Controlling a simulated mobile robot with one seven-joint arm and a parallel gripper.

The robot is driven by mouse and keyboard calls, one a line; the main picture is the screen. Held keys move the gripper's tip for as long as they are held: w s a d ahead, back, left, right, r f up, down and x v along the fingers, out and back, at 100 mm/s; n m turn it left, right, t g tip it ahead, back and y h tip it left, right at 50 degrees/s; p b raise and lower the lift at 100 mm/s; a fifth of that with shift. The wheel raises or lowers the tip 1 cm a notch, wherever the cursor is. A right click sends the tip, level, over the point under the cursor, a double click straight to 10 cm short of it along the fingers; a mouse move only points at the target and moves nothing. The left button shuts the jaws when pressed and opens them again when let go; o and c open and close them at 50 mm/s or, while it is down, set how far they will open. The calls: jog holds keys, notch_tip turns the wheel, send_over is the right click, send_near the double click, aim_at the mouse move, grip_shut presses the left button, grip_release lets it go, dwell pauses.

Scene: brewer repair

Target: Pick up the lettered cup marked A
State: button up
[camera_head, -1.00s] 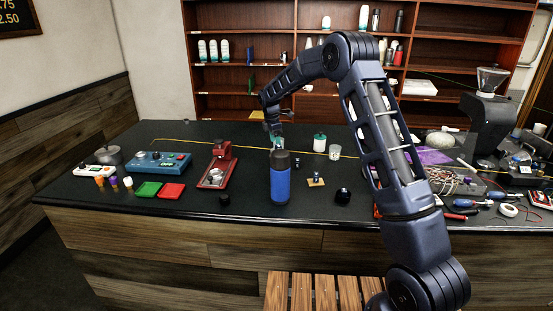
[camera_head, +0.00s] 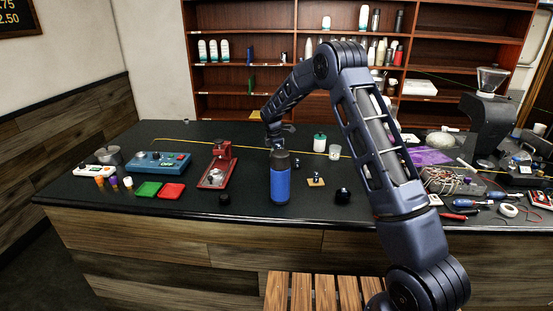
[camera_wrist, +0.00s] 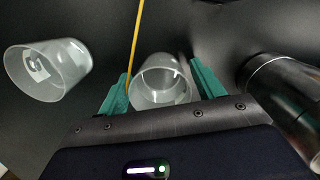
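A clear cup (camera_wrist: 160,88) stands between the green fingers of my gripper (camera_wrist: 160,70) in the wrist view. The fingers are open, one on each side, with narrow gaps to the cup. No letter can be read on it. A second clear cup (camera_wrist: 47,70) with a white label is at the left of the wrist view; its letter is not legible. A clear cup with a label (camera_head: 335,152) also shows in the head view, right of my gripper (camera_head: 276,140). There my fingers and the cup between them are mostly hidden behind the blue bottle.
The blue bottle (camera_head: 280,182) with a black cap stands in front of my gripper; its dark side (camera_wrist: 285,95) is close on the right in the wrist view. A white jar with a green lid (camera_head: 319,143) stands beside the cup. A yellow line (camera_wrist: 136,40) crosses the counter.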

jog(key=c, duration=0.8)
jog(key=shift+r, duration=0.15)
jog(key=shift+r, duration=9.75)
